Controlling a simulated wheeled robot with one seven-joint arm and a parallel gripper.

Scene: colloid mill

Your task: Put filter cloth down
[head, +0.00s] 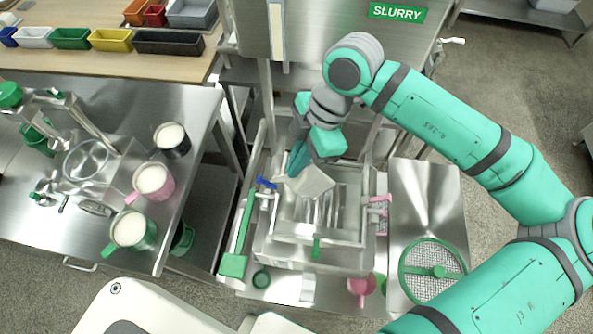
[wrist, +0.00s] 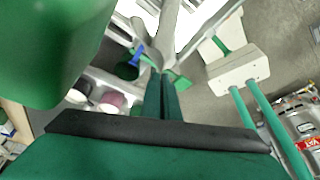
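The filter cloth (head: 310,183) is a pale grey-white, soft-looking piece in the head view. It hangs over the back-left part of an open steel frame or basin (head: 300,238). My gripper (head: 297,166) is at the cloth's upper edge and points down. In the wrist view my two green fingers (wrist: 163,92) are close together, with the pale folded cloth (wrist: 158,45) coming out from between their tips. Whether the cloth's lower edge touches the frame is hard to tell.
A blue handle (head: 266,183) is left of the cloth and pink handles (head: 378,205) are right. A green-rimmed mesh sieve (head: 433,271) lies on the right steel surface. Several filled jugs, including a pink one (head: 152,181), stand on the left bench.

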